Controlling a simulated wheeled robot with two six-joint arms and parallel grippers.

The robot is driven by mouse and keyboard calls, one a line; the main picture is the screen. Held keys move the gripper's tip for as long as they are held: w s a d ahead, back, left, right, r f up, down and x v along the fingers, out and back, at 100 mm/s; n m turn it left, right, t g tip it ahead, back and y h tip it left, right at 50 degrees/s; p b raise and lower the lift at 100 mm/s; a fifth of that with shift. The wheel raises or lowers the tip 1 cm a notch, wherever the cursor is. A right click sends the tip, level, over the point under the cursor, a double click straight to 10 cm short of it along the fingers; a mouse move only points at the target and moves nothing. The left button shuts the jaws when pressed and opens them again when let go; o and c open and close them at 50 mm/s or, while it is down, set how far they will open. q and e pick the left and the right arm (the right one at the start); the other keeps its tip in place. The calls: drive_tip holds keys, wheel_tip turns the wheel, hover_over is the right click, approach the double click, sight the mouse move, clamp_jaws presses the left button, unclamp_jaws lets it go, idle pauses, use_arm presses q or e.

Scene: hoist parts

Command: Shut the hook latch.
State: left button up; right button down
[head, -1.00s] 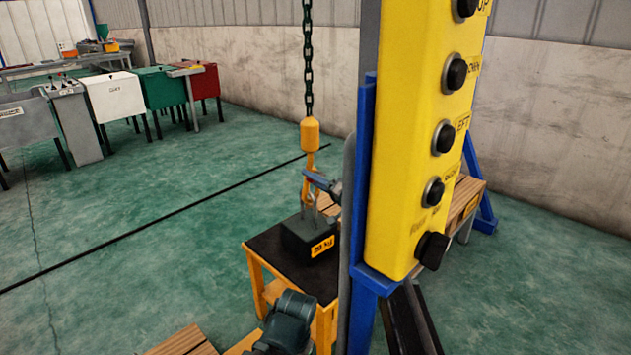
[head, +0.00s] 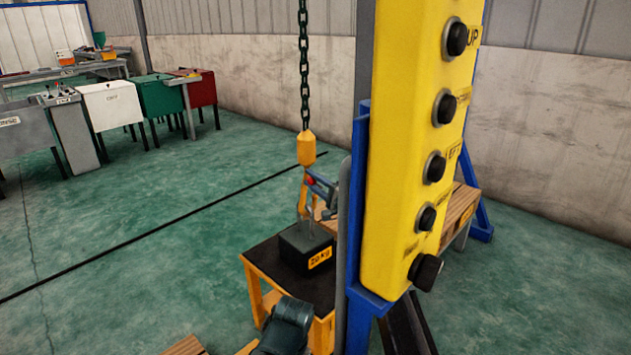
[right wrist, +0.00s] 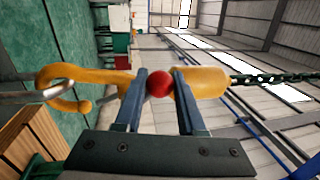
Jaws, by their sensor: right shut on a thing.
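The yellow hook (head: 302,200) hangs from a chain above the black 20 kg weight (head: 292,258). In the right wrist view the hook (right wrist: 56,72) curves around the weight's grey metal handle (right wrist: 22,96), with a gap beside its tip. A red knob (right wrist: 159,84) is at the hook's shank. My right gripper (right wrist: 160,88) has its two blue fingers on either side of the red knob, shut on it. In the head view this gripper (head: 316,183) is at the hook, partly behind the pendant post. The latch itself is hard to make out. My left gripper is not in view.
The weight stands on an orange table with a black top (head: 262,257). A large yellow button pendant (head: 400,150) on a blue post (head: 358,200) blocks much of the right side. Green floor (head: 150,230) is clear at left.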

drive_tip(key=shift+r, duration=0.1)
idle(0.3)
drive_tip(key=c, duration=0.5)
unclamp_jaws()
drive_tip(key=b+v, duration=0.2)
drive_tip(key=v, duration=1.2)
drive_tip(key=shift+b, duration=0.3)
